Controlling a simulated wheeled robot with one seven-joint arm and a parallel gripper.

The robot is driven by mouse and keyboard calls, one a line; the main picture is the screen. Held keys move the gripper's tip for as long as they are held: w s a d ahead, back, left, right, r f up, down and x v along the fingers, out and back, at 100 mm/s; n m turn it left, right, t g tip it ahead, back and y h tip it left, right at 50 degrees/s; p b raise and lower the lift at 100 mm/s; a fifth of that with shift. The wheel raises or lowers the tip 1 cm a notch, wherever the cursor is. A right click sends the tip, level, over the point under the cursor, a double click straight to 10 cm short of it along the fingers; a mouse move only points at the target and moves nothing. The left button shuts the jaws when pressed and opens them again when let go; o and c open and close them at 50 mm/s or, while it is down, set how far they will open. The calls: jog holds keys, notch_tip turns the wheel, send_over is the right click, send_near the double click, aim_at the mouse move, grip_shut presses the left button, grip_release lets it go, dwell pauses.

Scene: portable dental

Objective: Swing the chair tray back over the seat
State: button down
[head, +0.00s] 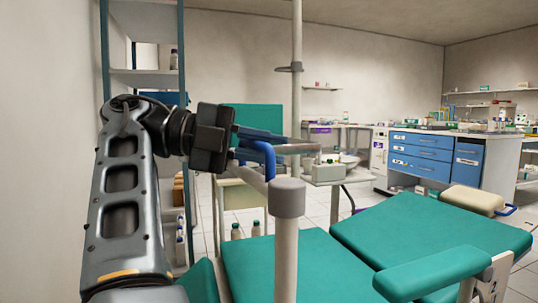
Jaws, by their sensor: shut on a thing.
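My gripper (262,138) reaches in from the left and is shut on the blue curved handle (268,162).
A teal armrest (430,272) stands at the right front. A metal shelf rack (145,77) is close behind my arm. A tall pale pole (297,90) rises behind the tray. A blue-drawer cabinet (421,153) and a beige stool (473,200) are further right.

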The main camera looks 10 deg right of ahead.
jog(key=shift+d+f+m+g+y+b, duration=0.25)
jog(key=shift+d+m+g+b, duration=0.35)
jog(key=shift+g, duration=0.4)
jog(key=shift+d+r, duration=0.1)
